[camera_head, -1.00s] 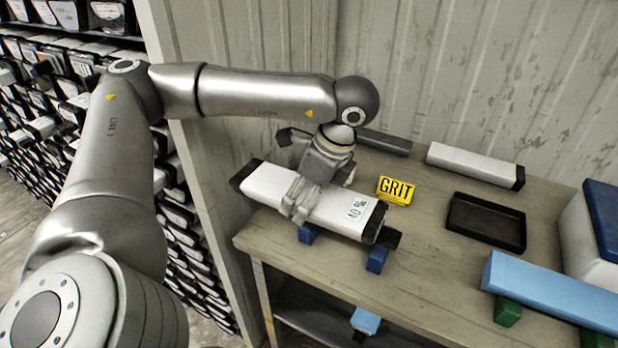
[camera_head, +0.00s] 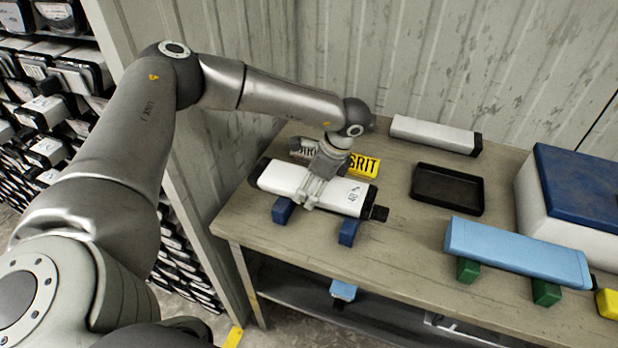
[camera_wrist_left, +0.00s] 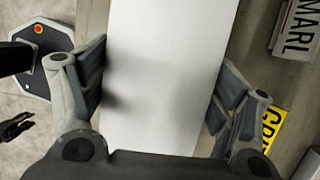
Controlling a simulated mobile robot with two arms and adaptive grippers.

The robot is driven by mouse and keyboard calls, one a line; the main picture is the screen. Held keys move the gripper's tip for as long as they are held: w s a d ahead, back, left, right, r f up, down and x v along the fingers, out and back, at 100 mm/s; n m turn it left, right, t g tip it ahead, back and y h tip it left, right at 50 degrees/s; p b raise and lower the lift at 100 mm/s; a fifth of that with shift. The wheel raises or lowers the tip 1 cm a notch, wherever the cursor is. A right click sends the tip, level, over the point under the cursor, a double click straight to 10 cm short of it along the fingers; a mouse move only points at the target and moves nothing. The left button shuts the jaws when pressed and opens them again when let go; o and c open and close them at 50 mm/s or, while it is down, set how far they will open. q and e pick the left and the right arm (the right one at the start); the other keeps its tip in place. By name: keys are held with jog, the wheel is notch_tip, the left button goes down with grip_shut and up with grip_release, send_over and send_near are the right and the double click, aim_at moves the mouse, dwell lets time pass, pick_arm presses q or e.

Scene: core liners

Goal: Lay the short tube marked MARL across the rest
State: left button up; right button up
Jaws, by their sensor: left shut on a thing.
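My left gripper (camera_head: 318,183) is shut across the middle of a white tube (camera_head: 275,174) with black ends and a small printed label. The tube spans above two blue blocks (camera_head: 348,232), their front faces showing below it; I cannot tell whether it touches them. In the left wrist view the fingers (camera_wrist_left: 168,95) sit on both sides of the white tube (camera_wrist_left: 155,60). A pale grey piece lettered MARL (camera_wrist_left: 297,25) lies beside it, mostly hidden behind the gripper in the head view.
A yellow GRIT sign (camera_head: 363,166) stands behind the held tube. Another white tube (camera_head: 432,134) lies at the back, near an empty black tray (camera_head: 447,170). A light blue tube (camera_head: 515,250) rests on green blocks (camera_head: 467,270). A blue-lidded white box (camera_head: 535,205) stands at right.

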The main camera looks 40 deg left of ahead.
pick_arm(q)
notch_tip(320, 180, down, 2)
jog(key=shift+w+f, duration=0.1)
jog(key=shift+f, duration=0.1)
jog(key=o, duration=2)
jog(key=shift+s, duration=0.2)
